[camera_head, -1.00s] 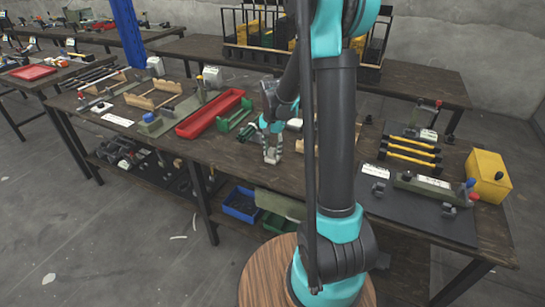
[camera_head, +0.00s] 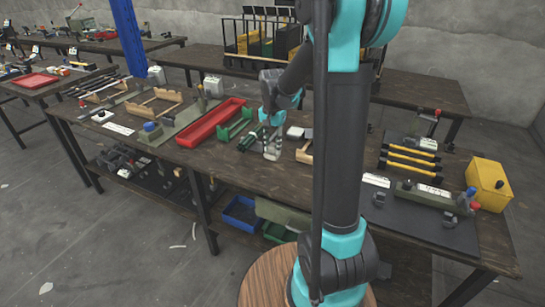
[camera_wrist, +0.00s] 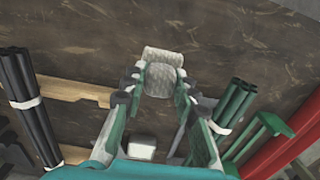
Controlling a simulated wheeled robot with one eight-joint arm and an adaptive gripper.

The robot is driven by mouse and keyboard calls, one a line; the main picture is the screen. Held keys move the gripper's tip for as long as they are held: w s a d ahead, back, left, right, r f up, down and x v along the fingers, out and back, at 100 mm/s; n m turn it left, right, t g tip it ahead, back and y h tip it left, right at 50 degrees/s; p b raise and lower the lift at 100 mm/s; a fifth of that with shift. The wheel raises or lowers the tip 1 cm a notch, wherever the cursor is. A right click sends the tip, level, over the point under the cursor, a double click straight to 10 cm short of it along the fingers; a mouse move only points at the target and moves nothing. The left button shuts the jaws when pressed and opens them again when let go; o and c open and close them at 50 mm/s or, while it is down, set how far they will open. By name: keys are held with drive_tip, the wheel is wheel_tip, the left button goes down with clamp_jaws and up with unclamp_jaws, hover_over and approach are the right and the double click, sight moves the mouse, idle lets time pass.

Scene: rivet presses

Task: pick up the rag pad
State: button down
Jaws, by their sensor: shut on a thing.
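The rag pad (camera_wrist: 164,57) is a pale grey-white, cloth-like pad at the top middle of the wrist view. My gripper (camera_wrist: 160,82) has its fingertips on either side of the pad's near part and is shut on it. In the head view my gripper (camera_head: 272,148) points down over the middle of the dark wooden workbench, right of the green stands. The pad is hard to make out there. I cannot tell whether it touches the bench top.
A white block (camera_wrist: 140,147), dark rods (camera_wrist: 32,110), green rods (camera_wrist: 235,103) and a wooden piece (camera_wrist: 75,90) lie around the gripper. A red tray (camera_head: 212,122) is to the left. Yellow-handled tools (camera_head: 410,158) and a yellow box (camera_head: 488,186) stand to the right.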

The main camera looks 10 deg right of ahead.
sight(272, 144)
wheel_tip(272, 144, up, 14)
drive_tip(key=shift+f, duration=0.25)
